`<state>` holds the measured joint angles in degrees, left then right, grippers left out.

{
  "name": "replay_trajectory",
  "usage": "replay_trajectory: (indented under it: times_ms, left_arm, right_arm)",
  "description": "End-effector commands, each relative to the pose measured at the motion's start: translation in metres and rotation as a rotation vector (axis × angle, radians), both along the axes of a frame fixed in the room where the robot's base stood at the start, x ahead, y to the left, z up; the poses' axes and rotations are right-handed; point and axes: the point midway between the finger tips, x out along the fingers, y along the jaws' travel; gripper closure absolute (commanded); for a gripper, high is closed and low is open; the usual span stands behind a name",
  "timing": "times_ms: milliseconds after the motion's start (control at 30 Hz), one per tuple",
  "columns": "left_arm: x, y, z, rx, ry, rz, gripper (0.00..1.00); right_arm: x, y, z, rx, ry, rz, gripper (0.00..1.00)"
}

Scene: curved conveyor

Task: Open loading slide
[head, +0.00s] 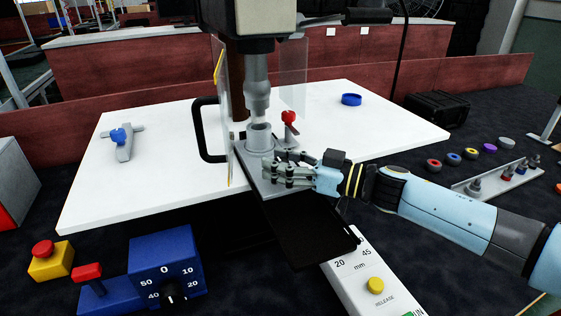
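The loading slide appears to be the grey plate (257,184) with a round grey holder (259,142) on it, under the press ram (257,92). A dark flat track (308,232) runs from it toward the front, past the white table's edge. My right gripper (272,171) reaches in from the right, with its fingers over the grey plate just in front of the holder. Its fingers overlap the plate, so I cannot tell whether they touch or grip it. My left gripper is not in view.
A red-knobbed lever (289,118) stands right of the holder. A clear guard panel (224,110) and black handle (203,130) are at left. A blue dial box (166,264), a red button (43,249) and a white scale box (360,285) stand in front. The white table (380,120) is mostly clear.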

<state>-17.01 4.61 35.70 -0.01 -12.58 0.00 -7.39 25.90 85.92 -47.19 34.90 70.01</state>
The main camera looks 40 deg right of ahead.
Motion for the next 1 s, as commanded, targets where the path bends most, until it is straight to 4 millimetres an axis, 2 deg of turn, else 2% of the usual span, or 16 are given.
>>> replay_trajectory:
  times_ms: [33, 300, 1000]
  left_arm:
    - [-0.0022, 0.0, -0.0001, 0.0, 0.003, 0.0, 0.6]
    - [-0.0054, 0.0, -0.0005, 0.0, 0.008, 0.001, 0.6]
    - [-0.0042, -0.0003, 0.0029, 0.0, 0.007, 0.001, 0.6]
  right_arm:
    - [-0.0001, -0.0001, 0.0, 0.0, 0.0, 0.0, 0.65]
    - [-0.0002, -0.0002, 0.0, 0.0, 0.0, 0.0, 1.0]
    - [-0.0029, -0.001, 0.0, -0.004, 0.002, -0.002, 1.0]
